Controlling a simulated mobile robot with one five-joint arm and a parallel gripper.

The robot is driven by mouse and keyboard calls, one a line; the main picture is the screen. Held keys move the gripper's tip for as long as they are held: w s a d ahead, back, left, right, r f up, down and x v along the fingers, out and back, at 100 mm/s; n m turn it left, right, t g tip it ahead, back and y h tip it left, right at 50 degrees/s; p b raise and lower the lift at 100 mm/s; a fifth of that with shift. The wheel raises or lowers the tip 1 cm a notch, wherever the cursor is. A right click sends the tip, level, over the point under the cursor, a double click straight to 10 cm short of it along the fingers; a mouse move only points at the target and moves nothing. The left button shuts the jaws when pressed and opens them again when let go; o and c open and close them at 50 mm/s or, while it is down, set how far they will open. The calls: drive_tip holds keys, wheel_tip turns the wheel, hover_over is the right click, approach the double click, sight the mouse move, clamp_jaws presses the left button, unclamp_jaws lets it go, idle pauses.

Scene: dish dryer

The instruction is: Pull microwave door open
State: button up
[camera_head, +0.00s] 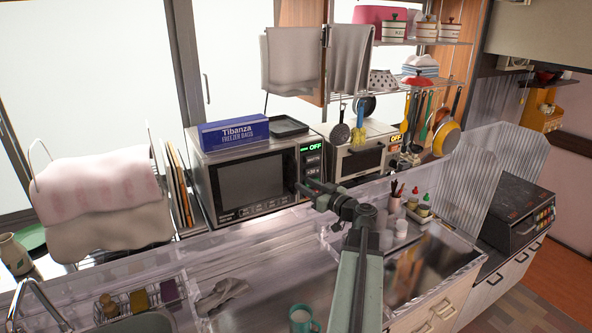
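The silver microwave (203,182) stands on the shelf behind the counter, with its dark-windowed door (250,180) facing me. The door looks closed. A panel (311,160) with a green "OFF" display is at its right side. My arm rises from the bottom of the view, and my gripper (306,188) points left at the right part of the microwave front, near the door's right edge. The gripper is small here and overlaps the panel's lower part. I cannot tell whether it touches the door or whether its fingers are open. The handle is not clearly visible.
A blue freezer-bag box (234,133) and a dark tray (287,126) lie on the microwave. A toaster oven (360,160) stands to its right. Utensils and towels hang above.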

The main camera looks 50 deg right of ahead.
sight(296, 176)
drive_tip(key=w, duration=0.2)
drive_tip(key=w+d, duration=0.1)
drive_tip(key=w, duration=0.4)
drive_tip(key=shift+w+d+r, duration=0.15)
drive_tip(key=shift+d+r, duration=0.05)
drive_tip(key=shift+d, duration=0.1)
clamp_jaws()
idle(1.2)
